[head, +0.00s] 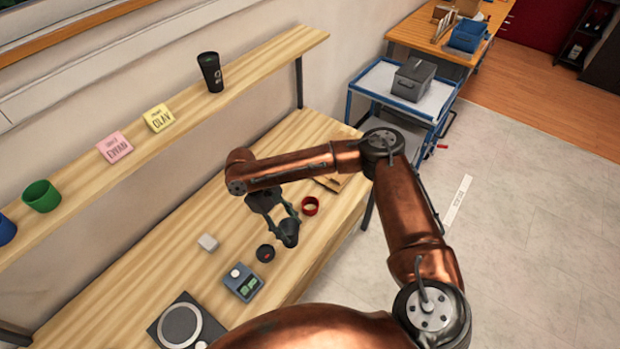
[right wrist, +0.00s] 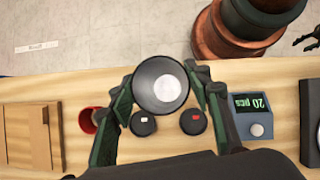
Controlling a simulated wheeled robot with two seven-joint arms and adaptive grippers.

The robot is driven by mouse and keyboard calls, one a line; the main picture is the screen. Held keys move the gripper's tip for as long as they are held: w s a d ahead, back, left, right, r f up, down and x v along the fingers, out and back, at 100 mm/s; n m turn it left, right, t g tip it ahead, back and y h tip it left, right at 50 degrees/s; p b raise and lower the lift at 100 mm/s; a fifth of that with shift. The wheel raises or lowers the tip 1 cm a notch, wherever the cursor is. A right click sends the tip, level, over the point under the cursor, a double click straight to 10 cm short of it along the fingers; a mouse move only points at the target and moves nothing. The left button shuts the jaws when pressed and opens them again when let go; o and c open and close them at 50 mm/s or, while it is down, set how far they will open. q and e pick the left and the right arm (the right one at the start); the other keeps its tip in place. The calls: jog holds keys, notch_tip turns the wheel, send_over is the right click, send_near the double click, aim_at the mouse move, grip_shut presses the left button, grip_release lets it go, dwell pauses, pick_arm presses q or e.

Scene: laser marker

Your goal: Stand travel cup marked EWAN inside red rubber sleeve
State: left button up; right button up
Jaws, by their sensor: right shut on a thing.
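My right gripper (head: 288,222) is shut on a dark round cup (right wrist: 161,83), held above the front part of the bench. The right wrist view looks onto its wide dark rim and pale centre; no name on it can be read. The red rubber sleeve (head: 310,206) stands on the bench just right of the gripper, apart from the cup. In the right wrist view the sleeve (right wrist: 88,120) is partly hidden behind a finger. Dark finger-like parts (right wrist: 306,37) at the right wrist view's right edge may be my left gripper; their opening is unclear.
The shelf holds a black cup (head: 210,72), yellow note (head: 159,118), pink note (head: 115,147), green cup (head: 41,196) and blue cup (head: 5,229).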

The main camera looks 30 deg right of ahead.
aim_at(285, 219)
jog(key=w+n, duration=0.1)
jog(key=w+f+n+t+h, duration=0.1)
jog(key=n, duration=0.1)
jog(key=w+f+n+t+h+p, duration=0.1)
jog(key=w+n, duration=0.1)
jog(key=shift+w+d, duration=0.1)
jog(key=shift+d, duration=0.25)
pick_arm(q)
notch_tip(285, 219, up, 6)
jog(key=w+p, duration=0.2)
jog(key=p, duration=0.3)
pick_arm(e)
jog(key=w+d+n+t+y, duration=0.25)
jog(key=w+d+n, duration=0.2)
jog(key=n, duration=0.45)
jog(key=w+d+f+n+t+y, duration=0.1)
jog(key=w+d+n+t+y, duration=0.15)
jog(key=d+n, duration=0.5)
jog(key=w+d+n+t+y, duration=0.1)
jog(key=w+d+n+t, duration=0.3)
jog(key=n, duration=0.6)
pick_arm(q)
jog(key=f+b, duration=0.5)
jog(key=shift+s+a+b, duration=0.1)
jog(key=shift+s+b, duration=0.1)
jog(key=shift+b, duration=0.1)
pick_arm(e)
notch_tip(285, 219, down, 6)
jog(key=shift+s, duration=0.25)
